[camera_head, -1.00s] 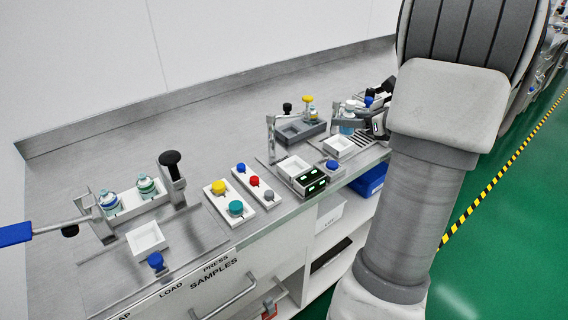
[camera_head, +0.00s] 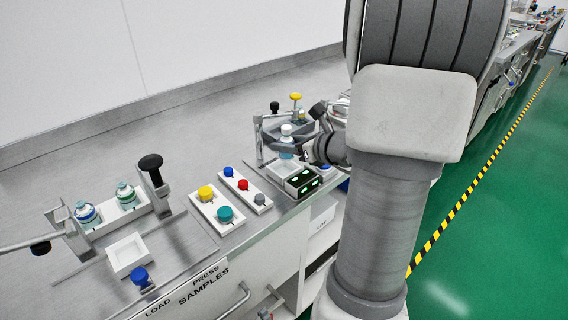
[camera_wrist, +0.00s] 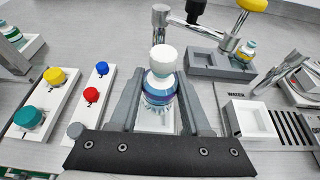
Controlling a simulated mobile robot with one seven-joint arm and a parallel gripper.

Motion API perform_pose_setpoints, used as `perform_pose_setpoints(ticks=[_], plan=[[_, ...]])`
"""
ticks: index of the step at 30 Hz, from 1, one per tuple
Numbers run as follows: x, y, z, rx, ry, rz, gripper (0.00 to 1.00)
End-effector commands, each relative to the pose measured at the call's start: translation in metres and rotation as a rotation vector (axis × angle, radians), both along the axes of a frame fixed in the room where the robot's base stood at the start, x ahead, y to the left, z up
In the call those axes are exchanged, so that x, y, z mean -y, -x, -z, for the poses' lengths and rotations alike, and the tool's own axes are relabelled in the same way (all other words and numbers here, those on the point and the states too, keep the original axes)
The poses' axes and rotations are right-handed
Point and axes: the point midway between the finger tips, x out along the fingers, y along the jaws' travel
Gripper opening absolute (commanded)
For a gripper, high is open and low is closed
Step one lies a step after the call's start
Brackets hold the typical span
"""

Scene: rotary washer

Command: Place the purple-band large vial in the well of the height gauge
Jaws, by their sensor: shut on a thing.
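My gripper (camera_wrist: 158,108) is shut on the large vial (camera_wrist: 161,86), which has a white cap and a purple-blue band above a teal lower part. The vial is upright between the fingers. In the head view, my gripper (camera_head: 297,148) holds the vial (camera_head: 286,130) over the station with the upright metal post (camera_head: 259,141) and dark green-lit displays (camera_head: 301,181), which looks like the height gauge. In the wrist view, the post (camera_wrist: 159,24) stands just behind the vial. A white block (camera_wrist: 154,120) shows below the vial; the well and the gap beneath the vial are hidden.
A grey tray (camera_wrist: 205,62) with a yellow-knobbed post and another vial (camera_wrist: 247,50) stands behind right. A white box (camera_wrist: 250,118) is at right. Button panels (camera_head: 219,207) are at left. Two vials stand in the left press station (camera_head: 103,219).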

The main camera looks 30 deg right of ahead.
Motion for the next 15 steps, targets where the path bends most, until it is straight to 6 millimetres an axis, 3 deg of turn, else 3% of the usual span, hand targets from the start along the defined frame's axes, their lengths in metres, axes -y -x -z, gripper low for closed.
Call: perform_pose_setpoints(ticks=[5, 12, 15], plan=[[-0.007, -0.001, 0.009, -0.001, 0.000, 0.001, 0.00], [-0.007, -0.001, 0.043, -0.002, -0.003, 0.000, 0.00], [-0.007, -0.002, 0.045, 0.000, 0.000, -0.001, 0.00]])
